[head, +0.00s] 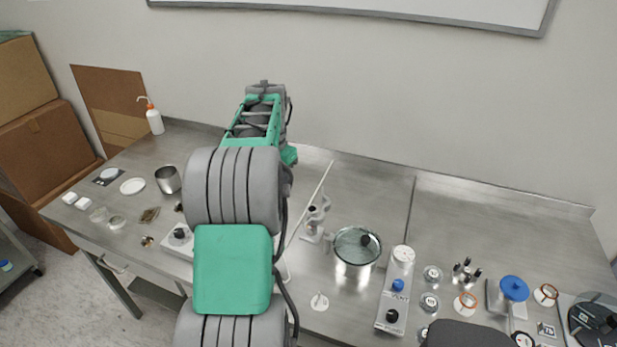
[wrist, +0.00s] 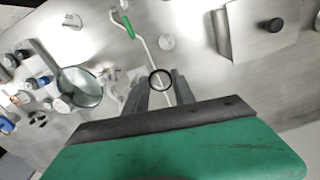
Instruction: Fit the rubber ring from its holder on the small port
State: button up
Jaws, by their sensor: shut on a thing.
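In the wrist view my gripper (wrist: 160,92) is shut on a thin dark ring (wrist: 160,79), which appears to be the rubber ring. It is held at the fingertips, with the steel bench and a pale tube showing behind it. In the head view my arm hides the gripper and the ring. A steel vessel with a glass lid (head: 357,246) stands on the bench, and a grey fitting with small openings (head: 316,214) stands to its left. I cannot tell which opening is the small port. I cannot pick out the ring's holder.
A valve panel with blue and black knobs (head: 397,263) stands right of the vessel. Orange rings (head: 467,302), a blue-capped item (head: 514,287) and small metal parts crowd the right. A steel cup (head: 168,179) and white dish (head: 132,186) stand left. The back right of the bench is clear.

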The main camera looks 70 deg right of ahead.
jog(key=s+d+m, duration=0.3)
jog(key=s+d, duration=0.1)
jog(key=s, duration=0.5)
jog(key=b, duration=0.4)
send_over(312, 211)
notch_tip(312, 211, down, 5)
jog(key=shift+d+r, duration=0.15)
jog(key=shift+r, duration=0.05)
jog(key=shift+f, duration=0.65)
jog(key=shift+w, duration=0.1)
jog(key=shift+f, duration=0.55)
dwell(0.8)
jog(key=o, duration=1.2)
jog(key=shift+a+f, duration=0.1)
jog(key=shift+a, duration=0.1)
